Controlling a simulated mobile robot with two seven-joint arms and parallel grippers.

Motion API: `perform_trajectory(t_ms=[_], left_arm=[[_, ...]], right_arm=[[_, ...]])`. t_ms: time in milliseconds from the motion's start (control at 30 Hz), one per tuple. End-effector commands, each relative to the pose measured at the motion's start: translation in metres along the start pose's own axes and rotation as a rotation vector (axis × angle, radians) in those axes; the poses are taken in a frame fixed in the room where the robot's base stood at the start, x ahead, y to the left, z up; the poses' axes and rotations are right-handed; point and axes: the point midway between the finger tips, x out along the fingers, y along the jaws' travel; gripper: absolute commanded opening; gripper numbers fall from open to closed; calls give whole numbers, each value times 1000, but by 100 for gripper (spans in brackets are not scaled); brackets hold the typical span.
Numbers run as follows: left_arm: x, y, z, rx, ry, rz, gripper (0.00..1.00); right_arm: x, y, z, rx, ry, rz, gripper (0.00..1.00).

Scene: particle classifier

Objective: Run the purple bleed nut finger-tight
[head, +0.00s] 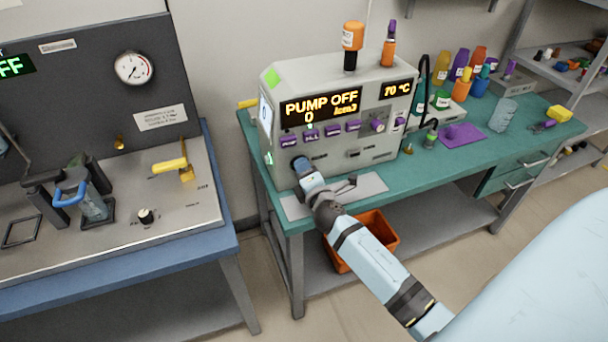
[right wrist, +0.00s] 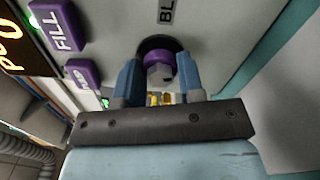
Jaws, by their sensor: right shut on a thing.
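The purple bleed nut (right wrist: 155,58) sits in a dark round recess on the machine's front panel, beside a label of which "BL" shows in the right wrist view. My right gripper (right wrist: 158,66) is shut on the nut, with one blue finger on each side of it. In the head view my right gripper (head: 300,164) is at the lower left of the machine (head: 345,83) and hides the nut. The machine's display (head: 320,106) reads "PUMP OFF" and 0. My left gripper is not in view.
Purple buttons (head: 332,131) line the panel above my gripper; the FILL button (right wrist: 58,30) shows close by in the wrist view. A grey mat (head: 368,184) lies on the green bench. An orange bin (head: 378,228) is below. Bottles stand to the right.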

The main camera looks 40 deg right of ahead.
Motion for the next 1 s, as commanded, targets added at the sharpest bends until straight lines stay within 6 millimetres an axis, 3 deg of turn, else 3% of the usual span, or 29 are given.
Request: perform_trajectory(t_ms=[433, 1000], left_arm=[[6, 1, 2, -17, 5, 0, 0], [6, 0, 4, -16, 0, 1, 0]], right_arm=[[-2, -4, -2, 249, 2, -6, 12], [-2, -4, -2, 292, 2, -8, 12]])
